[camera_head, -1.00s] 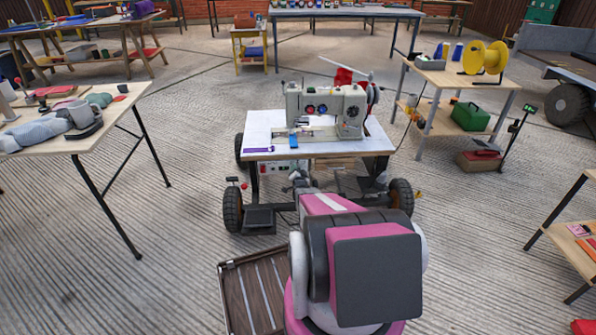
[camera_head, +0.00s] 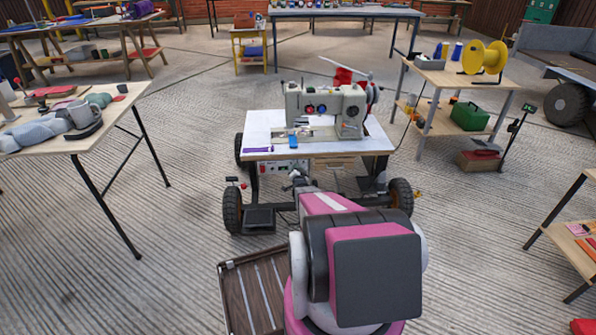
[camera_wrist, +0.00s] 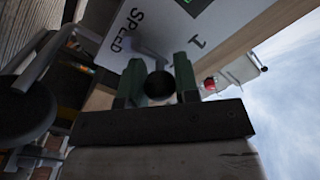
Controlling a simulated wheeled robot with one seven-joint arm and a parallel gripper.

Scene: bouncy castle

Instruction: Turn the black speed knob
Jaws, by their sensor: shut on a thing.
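The black speed knob (camera_wrist: 160,86) is round and dark in the wrist view. It sits in front of a pale panel (camera_wrist: 215,25) lettered SPEED and marked 1, which appears tilted in this view. My gripper (camera_wrist: 159,76) has one green finger on each side of the knob and is shut on it. In the head view, the control panel (camera_head: 284,168) is small, under the front edge of the sewing table. My arm reaches toward it and hides part of the area, and the knob cannot be made out there.
A sewing machine (camera_head: 325,108) stands on the white wheeled table (camera_head: 262,128). Black tyres (camera_head: 232,208) flank its base. A workbench (camera_head: 120,100) is at left and a shelf with a yellow spool (camera_head: 484,58) at right.

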